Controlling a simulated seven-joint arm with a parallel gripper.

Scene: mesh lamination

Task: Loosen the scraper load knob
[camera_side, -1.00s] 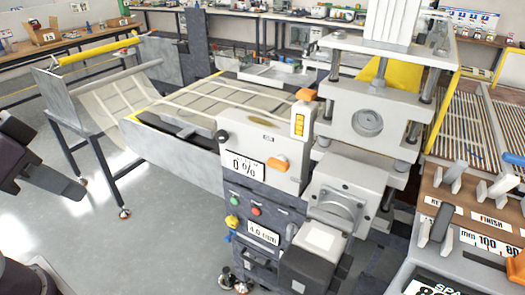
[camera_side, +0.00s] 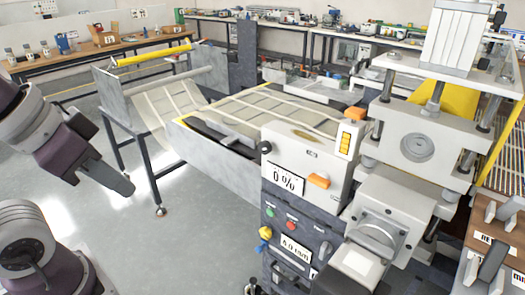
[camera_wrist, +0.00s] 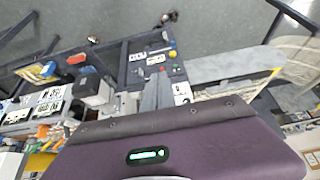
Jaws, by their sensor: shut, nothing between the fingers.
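The machine's grey control head (camera_side: 307,160) carries a display reading 0 %, an orange lever-like handle (camera_side: 318,181) and a dark round knob (camera_side: 266,147) on its left edge. I cannot read a label that tells which one is the scraper load knob. My gripper (camera_side: 122,186) is shut and empty at the left in the side view, over the floor and well apart from the control head. In the wrist view its grey closed fingers (camera_wrist: 157,92) point towards the machine's panel, and my dark purple wrist fills the lower part.
A lower panel holds green and red buttons (camera_side: 291,225), a yellow knob (camera_side: 265,233) and another display. A press with posts (camera_side: 417,148) stands right. The belt bed (camera_side: 270,108) and a roller stand (camera_side: 113,125) lie behind. Open floor separates my arm from the machine.

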